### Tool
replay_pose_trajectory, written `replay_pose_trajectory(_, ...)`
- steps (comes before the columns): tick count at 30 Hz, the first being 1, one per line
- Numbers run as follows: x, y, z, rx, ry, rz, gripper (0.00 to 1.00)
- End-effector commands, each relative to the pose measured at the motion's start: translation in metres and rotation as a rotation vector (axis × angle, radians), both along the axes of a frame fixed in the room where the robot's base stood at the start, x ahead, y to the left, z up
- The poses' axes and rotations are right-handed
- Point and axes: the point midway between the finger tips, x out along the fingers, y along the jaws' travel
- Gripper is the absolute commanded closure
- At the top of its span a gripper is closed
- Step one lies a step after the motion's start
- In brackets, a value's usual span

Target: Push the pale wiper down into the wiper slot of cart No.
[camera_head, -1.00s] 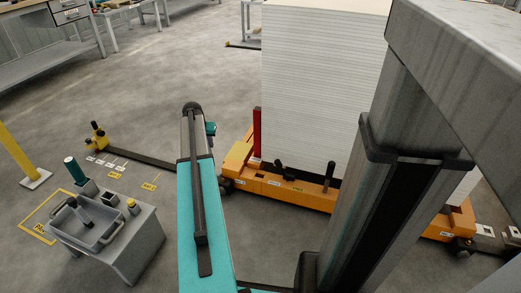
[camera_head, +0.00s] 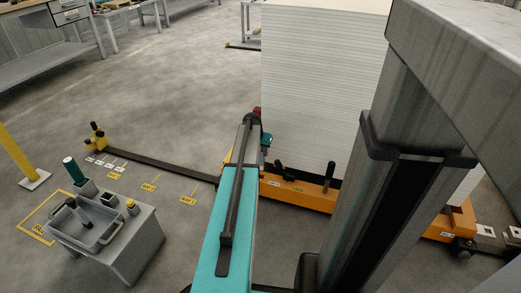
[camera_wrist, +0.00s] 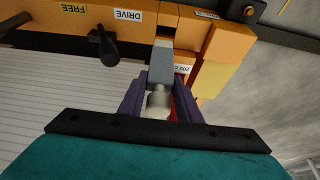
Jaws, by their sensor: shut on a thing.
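My gripper (camera_wrist: 160,88) shows in the wrist view with two dark purple fingers shut on the pale wiper (camera_wrist: 158,103). A grey block (camera_wrist: 162,55) lies beyond the wiper in line with it, over the orange cart's edge; I cannot tell whether it is part of the wiper. The orange cart (camera_wrist: 70,18) carries labels reading FREE and DRIVE. In the head view the cart (camera_head: 315,196) stands under a tall white stack, and my arm covers its left end. The fingers and wiper are hidden there. The wiper slot cannot be made out.
A black lever (camera_wrist: 103,42) stands on the cart beside the labels. The white stack (camera_head: 325,85) rises behind it. A red post (camera_head: 257,111) is mostly hidden by my arm. A grey stand (camera_head: 130,245) with a tray is at lower left.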

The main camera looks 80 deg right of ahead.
Motion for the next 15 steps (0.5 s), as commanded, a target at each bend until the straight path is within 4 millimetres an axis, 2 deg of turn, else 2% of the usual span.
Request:
replay_pose_trajectory(14, 0.0015, 0.0021, 0.0030, 0.000, 0.002, 0.001, 0.93)
replay_pose_trajectory(15, 0.0015, 0.0017, -0.0031, 0.001, 0.001, 0.001, 0.93)
